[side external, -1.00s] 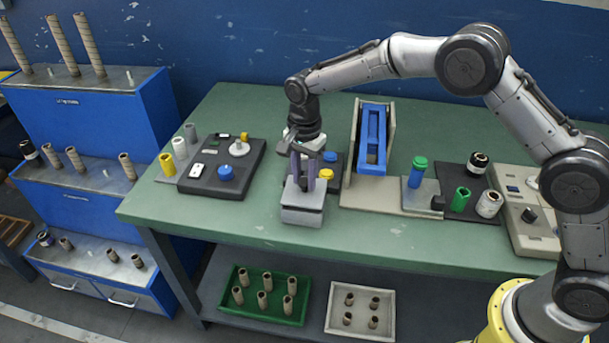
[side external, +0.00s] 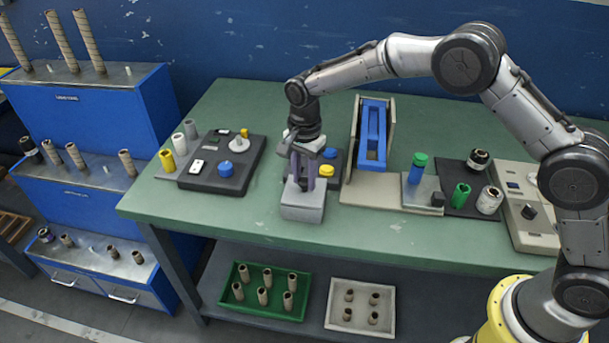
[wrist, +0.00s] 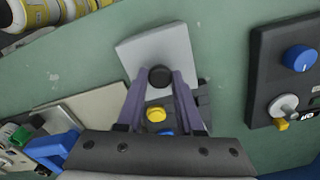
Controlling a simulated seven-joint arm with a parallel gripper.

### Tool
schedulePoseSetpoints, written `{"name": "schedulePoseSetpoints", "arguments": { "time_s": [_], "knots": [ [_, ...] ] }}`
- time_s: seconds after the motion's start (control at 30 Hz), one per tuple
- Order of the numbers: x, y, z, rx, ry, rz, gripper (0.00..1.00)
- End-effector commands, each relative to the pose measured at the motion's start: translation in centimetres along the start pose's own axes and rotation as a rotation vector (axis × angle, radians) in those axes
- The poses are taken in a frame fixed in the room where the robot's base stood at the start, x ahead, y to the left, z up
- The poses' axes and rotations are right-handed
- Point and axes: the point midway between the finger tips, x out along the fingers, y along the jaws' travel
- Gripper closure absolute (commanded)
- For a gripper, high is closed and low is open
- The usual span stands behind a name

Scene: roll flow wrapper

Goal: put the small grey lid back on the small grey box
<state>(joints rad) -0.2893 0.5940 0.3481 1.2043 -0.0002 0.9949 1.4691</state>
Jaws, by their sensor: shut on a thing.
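The small grey box (side external: 302,212) stands near the front edge of the green table. The small grey lid (side external: 298,196) is on top of it, and it also shows as a pale square in the wrist view (wrist: 158,46). My gripper (wrist: 160,82) is shut on the lid's black knob (wrist: 160,76), one purple finger on each side. In the side view my gripper (side external: 302,184) points down over the box. Lid and box look in contact; I cannot tell whether the lid is fully seated. The lid hides the box's inside.
Behind the gripper is a dark pad with a yellow button (side external: 326,170). A dark panel with a blue knob (side external: 226,168) lies to the left. The blue-railed chute (side external: 373,140) stands close on the right. Table in front of the box is clear.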

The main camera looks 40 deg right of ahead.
Motion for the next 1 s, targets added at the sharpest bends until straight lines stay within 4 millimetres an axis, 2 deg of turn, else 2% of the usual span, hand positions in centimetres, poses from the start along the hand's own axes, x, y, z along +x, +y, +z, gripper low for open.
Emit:
{"name": "schedulePoseSetpoints", "arguments": {
  "time_s": [0.4, 0.43, 0.6, 0.63, 0.83, 1.0],
  "knots": [
    [0.2, -0.01, 0.0, 0.0, 0.0, -0.001, 1.0],
    [0.2, -0.01, 0.0, 0.0, 0.0, -0.001, 0.63],
    [0.2, -0.01, 0.0, 0.0, 0.0, -0.001, 0.32],
    [0.2, -0.01, 0.0, 0.0, 0.0, -0.001, 0.29],
    [0.21, 0.0, 0.0, 0.0, 0.0, 0.0, 0.29],
    [0.23, 0.01, 0.0, 0.0, 0.0, 0.0, 0.0]
  ]
}}
